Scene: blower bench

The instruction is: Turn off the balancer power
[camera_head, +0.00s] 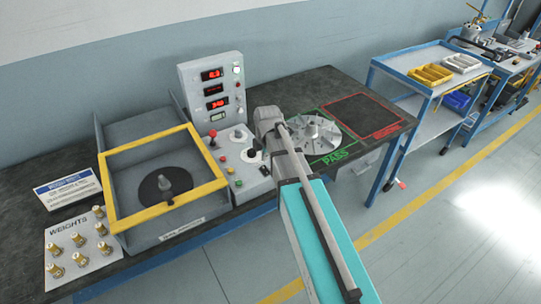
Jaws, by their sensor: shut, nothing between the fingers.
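The balancer's grey control console (197,90) stands at the back, its displays (212,75) lit with red digits. Its sloping lower panel carries a red-topped lever (212,134), a black knob on a white plate (238,133) and small coloured buttons (227,170). I cannot read which control is the power switch. My gripper (252,149) is a small dark shape at the lower left of my grey wrist. It is shut and empty, over the right side of the panel. Whether it touches a control is unclear. My wrist and arm hide the panel's right edge.
Left of the panel is a grey balancing chamber with a yellow-edged frame (152,209). A bladed rotor (316,133) sits on the green PASS area, beside the red-outlined area (365,115). A blue-framed cart (425,85) stands right.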

